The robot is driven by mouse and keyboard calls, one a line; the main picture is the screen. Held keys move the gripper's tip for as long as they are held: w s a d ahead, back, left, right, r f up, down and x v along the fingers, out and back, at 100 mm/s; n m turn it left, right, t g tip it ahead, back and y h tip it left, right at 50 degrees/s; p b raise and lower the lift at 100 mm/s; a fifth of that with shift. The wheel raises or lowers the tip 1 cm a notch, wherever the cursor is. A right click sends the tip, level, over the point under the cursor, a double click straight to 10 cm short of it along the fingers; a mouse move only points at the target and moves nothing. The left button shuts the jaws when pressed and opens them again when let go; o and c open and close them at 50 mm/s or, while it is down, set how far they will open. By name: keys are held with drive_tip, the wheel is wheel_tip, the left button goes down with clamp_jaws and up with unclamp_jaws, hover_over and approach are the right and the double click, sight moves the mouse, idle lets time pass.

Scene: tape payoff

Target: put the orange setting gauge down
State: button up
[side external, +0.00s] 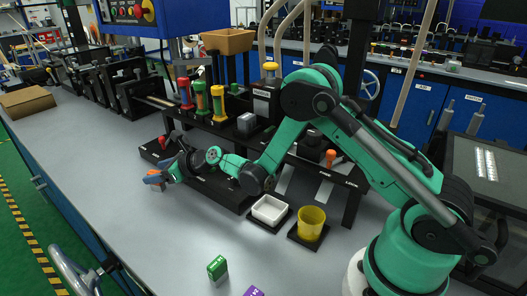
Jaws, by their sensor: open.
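My gripper (160,177) is at the left end of my green arm, low over the grey bench and in front of the black fixture. It is open. A small orange piece (153,181), which looks like the orange setting gauge, shows at the fingertips with some blue beside it. It is too small to tell whether it touches the fingers or rests on the bench.
A black fixture (212,190) lies behind my gripper. A white tray (269,210) and a yellow cup (311,223) stand to the right. A green block (217,269) and a purple block (254,291) are near the front. The bench (90,170) is clear at left.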

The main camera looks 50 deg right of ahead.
drive_tip(key=shift+x, duration=2.05)
clamp_jaws()
